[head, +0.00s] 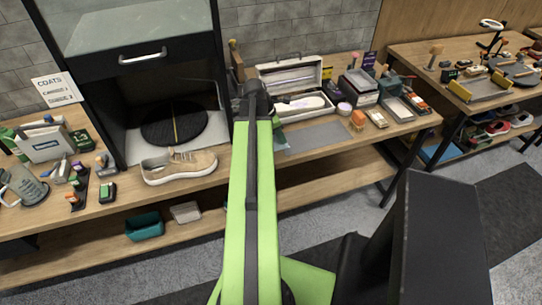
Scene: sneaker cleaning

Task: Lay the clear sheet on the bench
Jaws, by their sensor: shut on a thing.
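A small pale bluish patch (281,140) shows just right of my green arm, at the left end of a flat grey mat on the bench. It may be an edge of the clear sheet; most of it is hidden behind the arm, and I cannot tell whether it touches the bench. The wooden bench (330,156) runs across the view behind my arm. My arm reaches up the middle of the picture to a dark joint over the bench. The jaws are hidden behind the arm link, so their hold does not show.
A beige sneaker (180,168) stands left of the arm, before a black cabinet (150,60) with a round dark turntable (174,123). An open white case (291,82) stands behind the grey mat (320,136). Bottles and a jug crowd the left; boxes and brushes crowd the right.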

